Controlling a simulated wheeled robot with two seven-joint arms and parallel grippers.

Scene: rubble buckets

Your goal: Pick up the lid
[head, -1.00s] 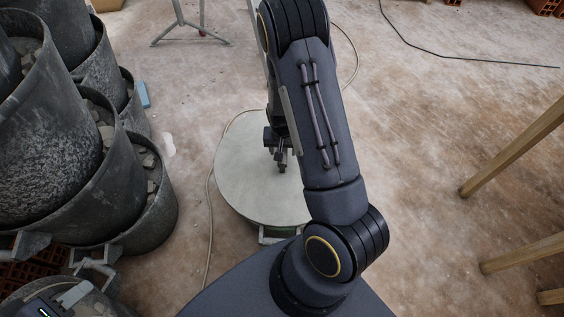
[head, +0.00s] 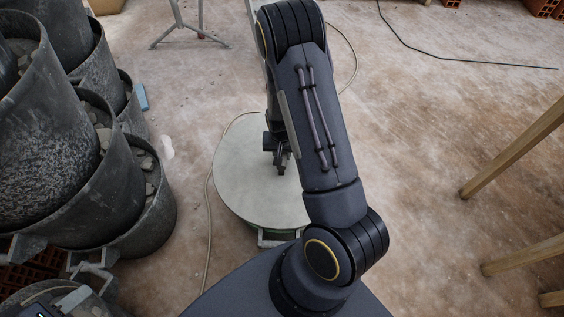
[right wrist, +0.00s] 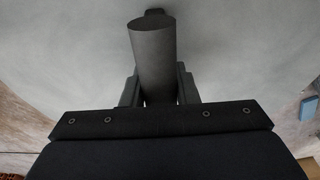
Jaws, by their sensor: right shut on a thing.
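The lid (head: 240,180) is a round pale grey disc in the middle of the head view. My right gripper (head: 279,166) is over its middle, partly hidden behind my own arm. In the right wrist view, the dark cylindrical handle (right wrist: 152,58) stands between the fingers of my right gripper (right wrist: 158,96), which are shut on it. The lid's pale surface (right wrist: 235,50) fills the background there.
Black rubble buckets (head: 150,215) crowd the left side. A grey metal bracket (head: 270,240) shows at the lid's near edge. A cable (head: 208,215) runs along the lid's left. Wooden legs (head: 515,150) stand at the right. A metal stand (head: 190,28) is at the back.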

